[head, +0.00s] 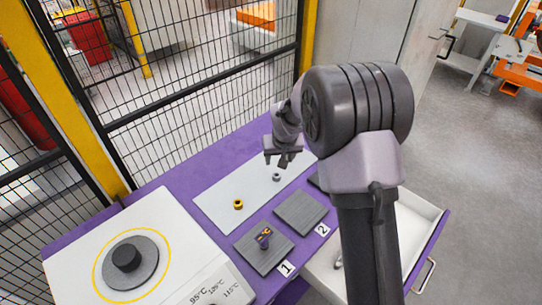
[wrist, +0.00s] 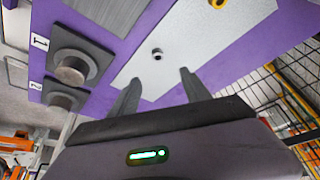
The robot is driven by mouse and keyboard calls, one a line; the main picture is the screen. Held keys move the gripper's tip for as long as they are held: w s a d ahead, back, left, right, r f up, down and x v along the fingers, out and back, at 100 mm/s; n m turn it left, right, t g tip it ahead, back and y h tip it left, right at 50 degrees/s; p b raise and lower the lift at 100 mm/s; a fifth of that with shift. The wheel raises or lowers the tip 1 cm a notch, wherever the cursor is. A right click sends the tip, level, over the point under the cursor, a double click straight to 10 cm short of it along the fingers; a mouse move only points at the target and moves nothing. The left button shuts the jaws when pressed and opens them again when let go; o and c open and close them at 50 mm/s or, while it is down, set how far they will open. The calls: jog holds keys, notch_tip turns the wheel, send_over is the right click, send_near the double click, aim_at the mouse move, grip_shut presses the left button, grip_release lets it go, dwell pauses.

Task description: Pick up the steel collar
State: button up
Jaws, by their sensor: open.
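The steel collar (head: 277,177) is a small grey ring standing on the pale grey mat (head: 215,200) on the purple bench. In the wrist view the collar (wrist: 157,54) lies ahead of the fingertips, roughly between their lines, with its dark hole visible. My gripper (head: 277,163) is above the mat, close to the collar in the head view. In the wrist view my gripper (wrist: 160,76) has its two fingers spread apart with nothing between them. The collar is apart from both fingers.
A yellow collar (head: 238,204) stands on the same mat. A white heater (head: 175,270) stands left. A mesh fence (head: 205,85) rises behind.

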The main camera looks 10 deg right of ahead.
aim_at(277, 175)
jog(key=b+x, duration=0.1)
jog(key=x, duration=0.4)
jog(key=b+x, duration=0.2)
jog(key=x, duration=0.4)
jog(key=b+x, duration=0.2)
jog(key=x, duration=0.4)
jog(key=shift+w+d+f, duration=0.2)
jog(key=shift+w+d, duration=0.1)
jog(key=shift+d, duration=0.05)
jog(key=shift+s+r, duration=0.1)
jog(key=shift+c, duration=0.7)
grip_shut()
